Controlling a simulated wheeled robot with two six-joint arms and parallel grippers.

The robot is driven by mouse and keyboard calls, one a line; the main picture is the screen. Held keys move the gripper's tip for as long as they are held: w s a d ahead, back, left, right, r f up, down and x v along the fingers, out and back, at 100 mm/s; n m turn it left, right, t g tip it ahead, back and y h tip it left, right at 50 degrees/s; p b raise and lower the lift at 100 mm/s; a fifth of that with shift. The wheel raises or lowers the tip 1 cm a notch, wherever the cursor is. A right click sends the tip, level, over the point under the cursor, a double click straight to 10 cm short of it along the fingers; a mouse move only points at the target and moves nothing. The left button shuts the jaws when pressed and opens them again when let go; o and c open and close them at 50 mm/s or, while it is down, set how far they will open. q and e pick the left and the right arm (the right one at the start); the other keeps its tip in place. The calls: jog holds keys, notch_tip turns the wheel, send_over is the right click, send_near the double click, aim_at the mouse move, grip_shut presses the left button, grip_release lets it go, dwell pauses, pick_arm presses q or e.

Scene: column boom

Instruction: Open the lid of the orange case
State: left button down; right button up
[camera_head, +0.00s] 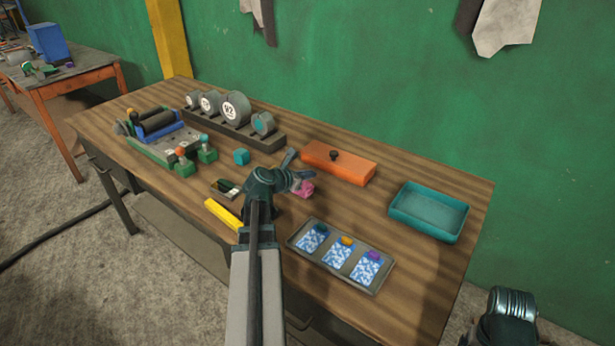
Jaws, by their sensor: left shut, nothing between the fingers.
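The orange case (350,170) lies on the wooden table toward the back, right of the middle. Its lid is closed, and a dark round knob (334,155) stands on top. My left gripper (301,164) is just to the left of the case's near left corner, over the table. It is shut and empty, and I see no clear contact with the case. Part of my right arm (512,308) shows at the bottom right corner; its fingers are not visible.
A pink object (304,190) is close by my left gripper. A teal tray (428,212) stands right of the case. A grey tray with cards (300,246) lies in front. A rack with round weights (240,130) stands at the back left. Bare table surrounds the teal tray.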

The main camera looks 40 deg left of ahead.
aim_at(331, 160)
pick_arm(q)
jog(key=b+x, duration=0.2)
jog(key=x, duration=0.4)
jog(key=shift+w+a+f, duration=0.1)
jog(key=shift+w+f, duration=0.15)
jog(key=shift+w, duration=0.1)
jog(key=r+p, duration=0.1)
jog(key=w+r+p, duration=0.1)
jog(key=shift+r, duration=0.3)
jog(key=shift+w+r+p, duration=0.45)
jog(key=shift+w+p, duration=0.05)
jog(key=shift+p, duration=0.1)
pick_arm(e)
jog(key=shift+r, duration=0.25)
